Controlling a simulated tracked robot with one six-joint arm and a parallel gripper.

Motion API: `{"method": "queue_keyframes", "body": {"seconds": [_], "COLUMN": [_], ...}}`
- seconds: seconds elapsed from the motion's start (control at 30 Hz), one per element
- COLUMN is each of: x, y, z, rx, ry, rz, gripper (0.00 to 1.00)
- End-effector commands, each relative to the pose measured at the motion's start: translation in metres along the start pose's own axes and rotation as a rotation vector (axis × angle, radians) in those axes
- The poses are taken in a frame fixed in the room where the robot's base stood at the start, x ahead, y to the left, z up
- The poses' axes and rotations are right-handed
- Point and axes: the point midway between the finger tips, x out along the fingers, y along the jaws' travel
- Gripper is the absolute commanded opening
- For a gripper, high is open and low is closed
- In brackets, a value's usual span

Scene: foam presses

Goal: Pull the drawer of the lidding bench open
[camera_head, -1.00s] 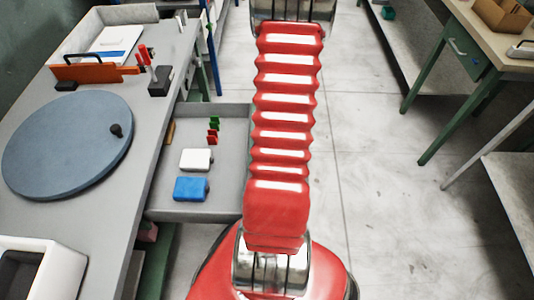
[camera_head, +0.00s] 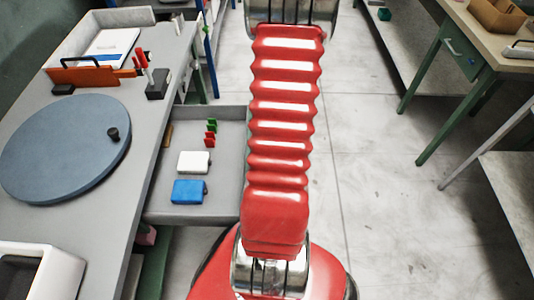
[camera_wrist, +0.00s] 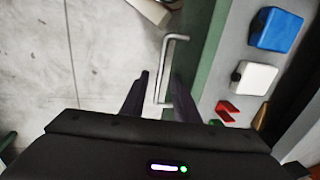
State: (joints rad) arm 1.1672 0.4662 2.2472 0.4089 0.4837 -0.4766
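The lidding bench (camera_head: 105,225) stands on the left in the head view. Its grey drawer (camera_head: 220,150) sticks well out from under the top, open, with its contents showing. In the wrist view the drawer has a green front (camera_wrist: 208,65) and a metal bar handle (camera_wrist: 167,65). My gripper (camera_wrist: 160,75) is at the handle, its two dark fingers apart on either side of the bar, with gaps showing. In the head view my red arm hides the drawer front, the handle and my gripper.
In the drawer lie a blue block (camera_head: 188,191), a white block (camera_head: 193,162) and small red and green pieces (camera_head: 210,132). A round blue-grey disc (camera_head: 60,150) lies on the bench. Another table (camera_head: 490,45) stands at right; the floor (camera_head: 380,190) between is clear.

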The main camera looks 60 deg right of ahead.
Motion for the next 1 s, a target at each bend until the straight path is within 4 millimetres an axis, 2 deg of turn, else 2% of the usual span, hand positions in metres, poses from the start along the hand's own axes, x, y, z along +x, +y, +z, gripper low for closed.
{"method": "queue_keyframes", "body": {"seconds": [0.7, 1.0], "x": [-0.095, -0.107], "y": [0.0, 0.001], "z": [0.0, 0.001], "rx": [-0.001, 0.0], "ry": [0.002, 0.0], "rz": [0.0, 0.0], "gripper": [0.28, 0.28]}}
